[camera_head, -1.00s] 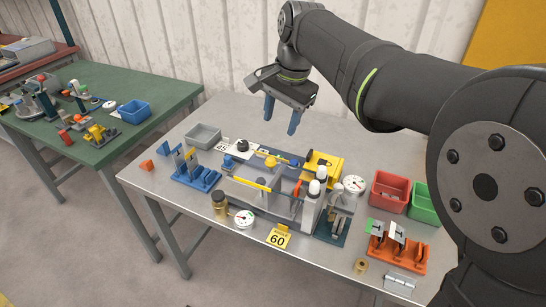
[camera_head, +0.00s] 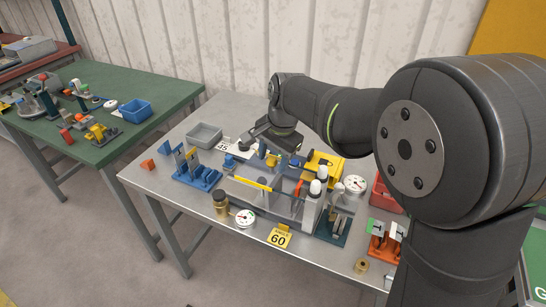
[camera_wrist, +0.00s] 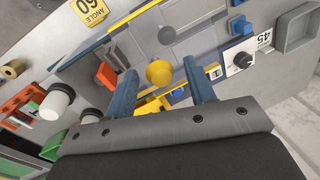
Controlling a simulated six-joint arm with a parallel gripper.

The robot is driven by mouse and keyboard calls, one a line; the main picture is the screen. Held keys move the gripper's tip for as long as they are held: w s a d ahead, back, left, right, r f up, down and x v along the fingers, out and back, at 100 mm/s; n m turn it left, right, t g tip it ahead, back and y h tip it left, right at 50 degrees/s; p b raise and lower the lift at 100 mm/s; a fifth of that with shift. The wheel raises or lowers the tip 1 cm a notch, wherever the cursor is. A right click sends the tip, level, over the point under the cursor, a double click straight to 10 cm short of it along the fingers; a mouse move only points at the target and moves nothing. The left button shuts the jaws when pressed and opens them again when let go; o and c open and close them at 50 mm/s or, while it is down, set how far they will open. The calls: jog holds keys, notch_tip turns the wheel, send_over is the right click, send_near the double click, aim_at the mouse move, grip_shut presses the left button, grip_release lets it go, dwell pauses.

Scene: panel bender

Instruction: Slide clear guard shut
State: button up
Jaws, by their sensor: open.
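The panel bender (camera_head: 268,196) is a grey machine in the middle of the steel table. A see-through panel with a yellow-striped edge (camera_head: 250,184) stands along its front and looks like the clear guard; the stripe also shows in the wrist view (camera_wrist: 133,16). Its exact extent is hard to tell. My gripper (camera_head: 269,156) is open, pointing down over the back of the bender. In the wrist view, a round yellow knob (camera_wrist: 159,72) lies between the open blue fingers (camera_wrist: 160,70). I cannot tell whether they touch it, or whether it belongs to the guard.
A yellow block (camera_head: 322,165) and white-capped posts (camera_head: 316,187) stand close to the right. A blue clamp fixture (camera_head: 196,172) and grey bin (camera_head: 204,136) are at left. A dial gauge (camera_head: 245,217) and the yellow 60 angle sign (camera_head: 279,238) sit in front.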

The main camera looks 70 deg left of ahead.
jog(key=shift+c, duration=0.2)
grip_shut()
jog(key=shift+w+d, duration=1.6)
jog(key=shift+w, duration=0.05)
jog(key=shift+o, duration=0.2)
grip_release()
jog(key=shift+r, duration=0.15)
notch_tip(320, 180, up, 17)
jog(key=w+d, duration=0.1)
jog(key=d, duration=0.1)
jog(key=shift+w+d, duration=0.35)
jog(key=shift+w, duration=0.05)
